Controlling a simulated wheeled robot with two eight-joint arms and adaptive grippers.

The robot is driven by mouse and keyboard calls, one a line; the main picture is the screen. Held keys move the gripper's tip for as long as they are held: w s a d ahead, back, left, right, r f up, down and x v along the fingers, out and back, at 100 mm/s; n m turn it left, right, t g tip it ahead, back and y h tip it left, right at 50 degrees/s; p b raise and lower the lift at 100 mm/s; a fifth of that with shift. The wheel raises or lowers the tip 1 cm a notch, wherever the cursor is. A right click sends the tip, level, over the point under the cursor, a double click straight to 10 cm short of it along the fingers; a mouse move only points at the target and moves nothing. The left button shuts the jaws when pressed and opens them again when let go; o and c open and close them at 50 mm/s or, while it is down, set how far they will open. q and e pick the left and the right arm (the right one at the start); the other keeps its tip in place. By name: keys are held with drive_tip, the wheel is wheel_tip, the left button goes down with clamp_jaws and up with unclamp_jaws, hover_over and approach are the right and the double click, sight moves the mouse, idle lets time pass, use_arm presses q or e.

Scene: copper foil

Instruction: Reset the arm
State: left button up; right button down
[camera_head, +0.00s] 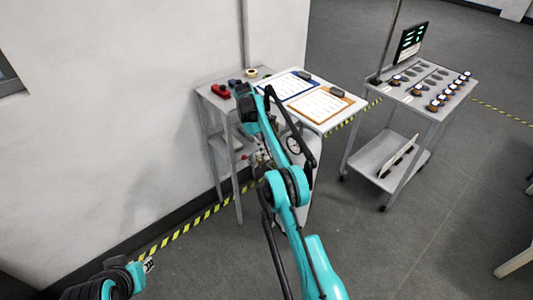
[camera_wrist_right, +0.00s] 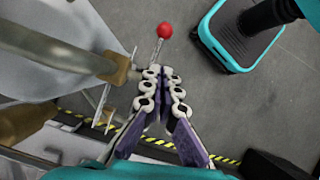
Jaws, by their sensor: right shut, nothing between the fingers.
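My right arm (camera_head: 285,190) reaches up through the middle of the head view and bends down beside the small table. My right gripper (camera_head: 262,156) hangs low by the table's front, partly hidden by the arm. In the right wrist view the right gripper (camera_wrist_right: 164,76) has its fingers together with nothing between them. A red ball knob (camera_wrist_right: 166,31) on a thin rod shows just beyond the fingertips; I cannot tell whether they touch. My left arm (camera_head: 105,286) shows at the bottom left, with only a small part of the left gripper (camera_head: 149,265) visible.
A small table (camera_head: 205,92) against the wall holds red items (camera_head: 221,91). Beside it, a white board (camera_head: 343,111) carries two clipboards. A grey cart (camera_head: 378,147) with a screen (camera_head: 411,41) and rows of small parts stands at right. The floor at lower right is mostly free.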

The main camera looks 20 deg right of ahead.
drive_tip(key=shift+d, duration=0.1)
idle(0.3)
drive_tip(key=s+a+r+m+t, duration=0.1)
drive_tip(key=s+a+r+t, duration=0.15)
drive_tip(key=s+r, duration=0.45)
drive_tip(key=s+a+r+m+t, duration=0.2)
drive_tip(key=s+r+t, duration=0.15)
drive_tip(key=r, duration=0.75)
drive_tip(key=s+a+f+m+t, duration=0.1)
drive_tip(key=s+f+t, duration=0.1)
drive_tip(key=s, duration=0.6)
drive_tip(key=s+a+f+m+t+y, duration=0.1)
drive_tip(key=s+a+f+t, duration=0.1)
drive_tip(key=s, duration=0.6)
drive_tip(key=s+a+f+m+t+y, duration=0.1)
drive_tip(key=s+a+f, duration=0.1)
drive_tip(key=s, duration=0.6)
drive_tip(key=shift+s+f+t, duration=0.15)
drive_tip(key=shift+f+t, duration=0.25)
drive_tip(key=shift+f, duration=0.5)
drive_tip(key=shift+a, duration=0.1)
